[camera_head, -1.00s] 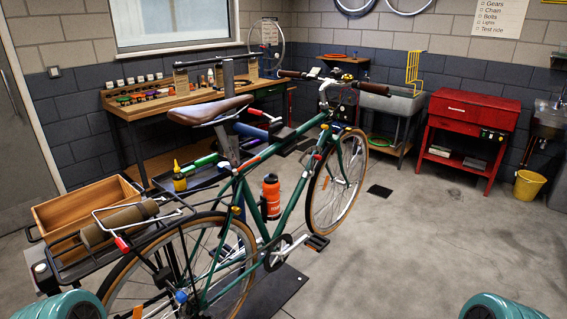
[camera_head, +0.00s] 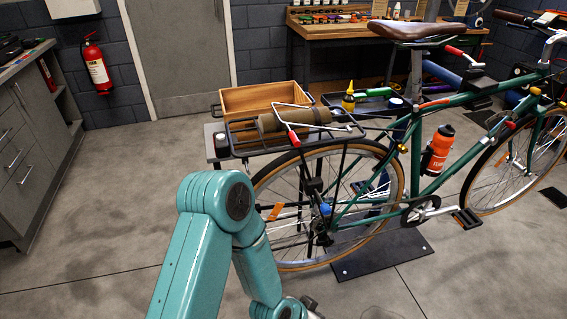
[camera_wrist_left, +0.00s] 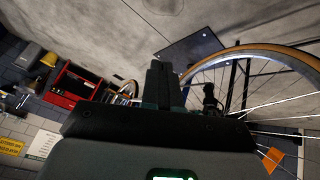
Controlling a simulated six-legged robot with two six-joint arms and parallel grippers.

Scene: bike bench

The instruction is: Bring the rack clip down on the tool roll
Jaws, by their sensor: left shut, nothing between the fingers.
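The tool roll (camera_head: 318,116) is a brown-olive cylinder lying on the black rear rack (camera_head: 243,151) of the green bicycle. The rack clip (camera_head: 293,137) is a bent silver wire frame with a red grip, over and in front of the roll; I cannot tell whether the wire touches the roll. My left arm rises from the bottom of the head view, left of the rear wheel. Its gripper shows in the left wrist view (camera_wrist_left: 164,72), shut and empty, low beside the rear wheel and well below the rack. The right gripper is out of view.
The rear wheel (camera_head: 268,225) stands just right of my left arm. A grey cabinet (camera_head: 35,140) is at the left, and a fire extinguisher (camera_head: 96,66) hangs behind. The floor between is clear.

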